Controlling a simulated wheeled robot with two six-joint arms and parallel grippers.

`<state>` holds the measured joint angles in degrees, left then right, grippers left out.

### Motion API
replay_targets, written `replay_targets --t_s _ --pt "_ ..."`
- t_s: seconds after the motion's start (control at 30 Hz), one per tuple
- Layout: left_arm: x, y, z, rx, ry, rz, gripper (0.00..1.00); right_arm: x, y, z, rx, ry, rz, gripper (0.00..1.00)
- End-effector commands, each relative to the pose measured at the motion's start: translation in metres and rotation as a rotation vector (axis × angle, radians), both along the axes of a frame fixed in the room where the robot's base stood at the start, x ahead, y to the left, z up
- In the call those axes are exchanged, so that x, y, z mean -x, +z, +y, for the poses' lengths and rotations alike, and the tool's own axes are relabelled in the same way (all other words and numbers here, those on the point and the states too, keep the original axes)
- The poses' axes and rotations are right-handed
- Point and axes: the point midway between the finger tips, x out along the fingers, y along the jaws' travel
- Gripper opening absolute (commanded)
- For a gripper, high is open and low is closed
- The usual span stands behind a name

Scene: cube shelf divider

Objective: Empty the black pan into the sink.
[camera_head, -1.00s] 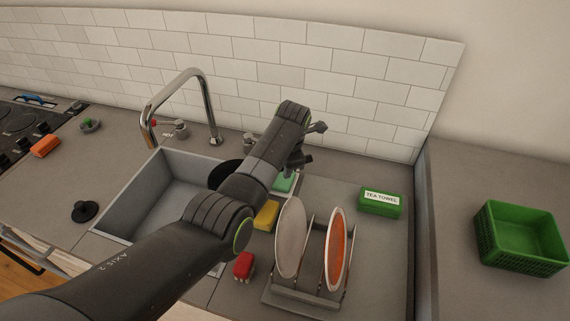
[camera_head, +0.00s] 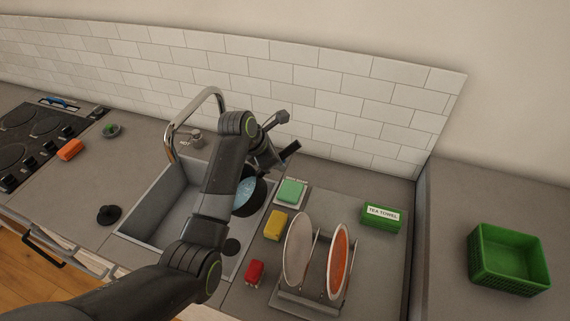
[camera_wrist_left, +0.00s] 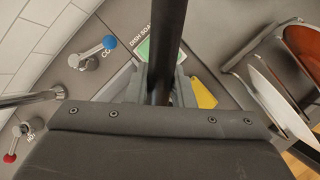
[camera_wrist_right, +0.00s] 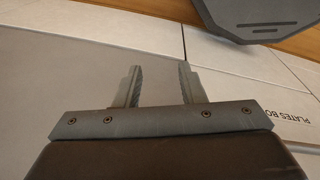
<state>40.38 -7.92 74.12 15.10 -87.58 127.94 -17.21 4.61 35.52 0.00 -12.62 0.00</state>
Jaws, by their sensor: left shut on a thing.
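The black pan (camera_head: 258,199) is over the right part of the grey sink (camera_head: 153,208). Light blue contents (camera_head: 244,193) show inside it, and my left arm hides part of it. The pan looks tilted; I cannot tell whether anything is pouring out. My left gripper (camera_head: 272,160) is shut on the pan's black handle (camera_head: 291,150). In the left wrist view, the dark handle (camera_wrist_left: 170,35) runs between the fingers (camera_wrist_left: 162,80). My right gripper (camera_wrist_right: 160,80) is open and empty in the right wrist view, above a light grey surface.
The tap (camera_head: 171,135) arches over the sink's back. Right of the sink are a green sponge (camera_head: 291,191), a yellow block (camera_head: 275,225), a red block (camera_head: 254,271) and a plate rack (camera_head: 310,299). A black plug (camera_head: 109,214) lies left. A green basket (camera_head: 508,258) stands far right.

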Motion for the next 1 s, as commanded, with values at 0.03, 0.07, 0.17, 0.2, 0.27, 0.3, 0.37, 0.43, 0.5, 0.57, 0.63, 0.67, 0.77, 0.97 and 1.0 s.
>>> replay_targets --t_s 0.03,0.07,0.17,0.2,0.27,0.3,0.37,0.43,0.5,0.57,0.63,0.67,0.77,0.97,1.0 --pt "0.001 0.005 0.009 0.027 0.004 -0.013 0.00 0.000 0.000 0.001 -0.001 0.000 0.000 0.36" --pt "0.003 0.007 0.012 0.045 0.003 -0.019 0.00 0.000 0.000 0.001 -0.001 0.000 0.000 0.36" --pt "0.006 0.018 0.023 0.111 0.003 -0.038 0.00 0.000 0.000 0.001 -0.001 0.000 0.000 0.36" --pt "0.008 0.022 0.028 0.136 0.002 -0.046 0.00 0.000 0.000 0.001 -0.001 0.000 0.000 0.36" --pt "0.009 0.028 0.035 0.176 0.002 -0.060 0.00 0.000 0.000 0.001 -0.002 -0.001 0.000 0.36" --pt "0.011 0.032 0.039 0.201 0.002 -0.067 0.00 0.000 0.000 0.001 -0.002 -0.001 0.000 0.36" --pt "0.014 0.035 0.048 0.238 0.003 -0.077 0.00 0.000 0.000 0.002 -0.002 -0.001 0.000 0.36" --pt "0.017 0.039 0.057 0.282 0.003 -0.091 0.00 0.000 0.000 0.002 -0.002 -0.001 0.000 0.36" --pt "0.020 0.044 0.066 0.325 0.003 -0.104 0.00 0.000 0.000 0.002 -0.002 -0.001 -0.001 0.36" --pt "0.023 0.048 0.074 0.361 0.002 -0.114 0.00 0.000 0.000 0.002 -0.002 -0.001 -0.001 0.36" --pt "0.024 0.047 0.083 0.403 0.002 -0.131 0.00 -0.001 -0.012 0.002 -0.002 -0.001 -0.001 0.36" --pt "0.026 0.049 0.087 0.420 0.001 -0.136 0.00 -0.001 -0.015 0.002 -0.002 -0.001 -0.001 0.36" --pt "0.031 0.060 0.100 0.481 0.001 -0.147 0.00 -0.001 -0.004 0.002 -0.003 -0.001 0.000 0.36" --pt "0.039 0.063 0.127 0.596 0.003 -0.184 0.00 -0.001 0.001 0.002 -0.002 -0.001 -0.001 0.36" --pt "0.039 0.064 0.126 0.607 0.000 -0.188 0.00 -0.001 0.000 0.002 -0.002 0.000 -0.001 0.36"
